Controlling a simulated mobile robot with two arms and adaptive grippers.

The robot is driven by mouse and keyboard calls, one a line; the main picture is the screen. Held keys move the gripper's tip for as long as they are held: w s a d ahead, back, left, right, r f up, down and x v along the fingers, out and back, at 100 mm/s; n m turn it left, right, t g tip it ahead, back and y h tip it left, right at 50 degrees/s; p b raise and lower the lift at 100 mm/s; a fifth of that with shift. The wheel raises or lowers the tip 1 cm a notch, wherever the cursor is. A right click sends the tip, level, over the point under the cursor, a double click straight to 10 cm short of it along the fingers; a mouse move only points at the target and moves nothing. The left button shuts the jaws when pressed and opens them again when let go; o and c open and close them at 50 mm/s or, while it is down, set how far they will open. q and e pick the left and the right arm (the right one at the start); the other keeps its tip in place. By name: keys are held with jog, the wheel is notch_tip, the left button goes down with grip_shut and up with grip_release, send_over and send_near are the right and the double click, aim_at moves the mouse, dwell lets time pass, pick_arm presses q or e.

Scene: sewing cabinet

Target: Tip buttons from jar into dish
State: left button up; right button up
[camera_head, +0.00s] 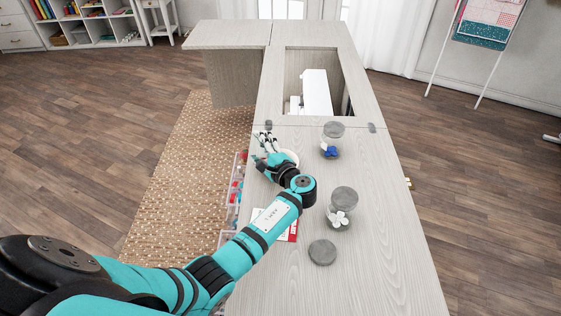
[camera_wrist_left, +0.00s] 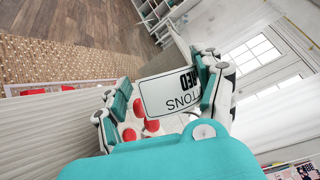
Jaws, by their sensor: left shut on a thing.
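My left gripper (camera_head: 266,141) reaches over the left part of the cabinet top. In the left wrist view the gripper (camera_wrist_left: 165,95) is shut on a clear jar with a white label (camera_wrist_left: 170,96) reading "BUTTONS RED", upside down in that view. Red buttons (camera_wrist_left: 150,125) show beside the label; I cannot tell if they are all inside the jar. In the head view the held jar is hardly visible. A pale round dish (camera_head: 291,156) is mostly hidden behind my left wrist. My right gripper is out of view.
A jar with blue buttons (camera_head: 331,150) and a jar with white buttons (camera_head: 339,218) stand right of my arm. A loose grey lid (camera_head: 322,252) lies nearer. A red-edged card (camera_head: 290,232) is partly under my arm. Clear bins (camera_head: 235,195) hang at the left edge. A sewing machine (camera_head: 317,92) sits in the far well.

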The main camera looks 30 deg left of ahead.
pick_arm(q)
jog(key=shift+w+d+f+m+y+b, duration=0.2)
jog(key=shift+d+f+m+y+b, duration=0.1)
jog(key=shift+m+y+b, duration=0.15)
dwell(0.5)
jog(key=shift+w+d+r+m+y, duration=0.25)
jog(key=shift+d+r+m, duration=0.1)
jog(key=shift+m, duration=0.6)
dwell(0.8)
jog(key=shift+r, duration=0.1)
